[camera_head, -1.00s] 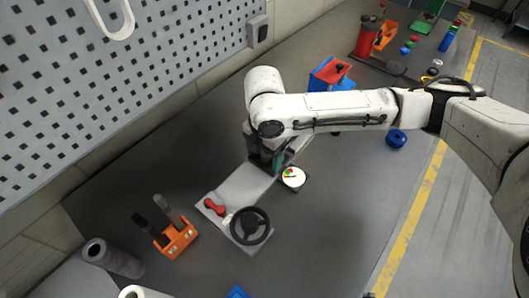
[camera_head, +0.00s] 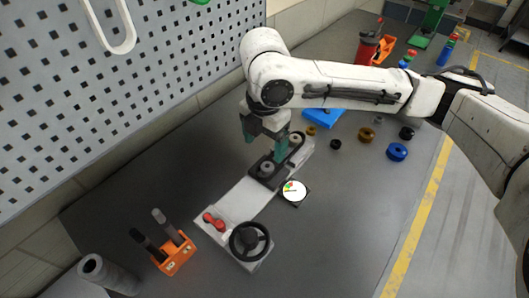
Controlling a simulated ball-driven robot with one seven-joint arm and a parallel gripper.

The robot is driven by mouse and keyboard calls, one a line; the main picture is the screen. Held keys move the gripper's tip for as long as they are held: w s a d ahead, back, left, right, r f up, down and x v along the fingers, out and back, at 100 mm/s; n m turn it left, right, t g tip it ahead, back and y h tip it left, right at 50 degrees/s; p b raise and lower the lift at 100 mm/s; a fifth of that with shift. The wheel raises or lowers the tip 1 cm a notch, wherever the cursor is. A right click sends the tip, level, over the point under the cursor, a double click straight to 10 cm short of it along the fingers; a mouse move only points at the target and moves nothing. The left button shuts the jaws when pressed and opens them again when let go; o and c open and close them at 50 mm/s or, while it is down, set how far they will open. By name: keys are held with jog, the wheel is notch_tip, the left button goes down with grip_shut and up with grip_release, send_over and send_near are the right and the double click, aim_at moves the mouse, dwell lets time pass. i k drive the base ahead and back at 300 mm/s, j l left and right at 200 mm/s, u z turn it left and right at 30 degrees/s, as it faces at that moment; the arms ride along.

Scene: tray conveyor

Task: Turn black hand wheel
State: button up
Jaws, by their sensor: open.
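The black hand wheel (camera_head: 250,241) is mounted on the near end of a light grey base plate (camera_head: 234,205), at the lower middle of the view. Its ring and spokes show clearly, and nothing touches it. My gripper (camera_head: 265,142) is up and behind the wheel, above the far part of the plate. It has teal fingers, points down, and is open and empty. A black belt-and-pulley unit (camera_head: 265,170) sits under it. Whether the fingertips touch that unit is hard to tell.
A red handle (camera_head: 213,222) sits left of the wheel, and a gauge (camera_head: 294,191) lies right of the plate. Several rings, including a blue one (camera_head: 397,152), lie at right. The floor right of the wheel is clear.

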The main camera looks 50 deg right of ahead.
aim_at(250, 239)
jog(key=k, duration=1.5)
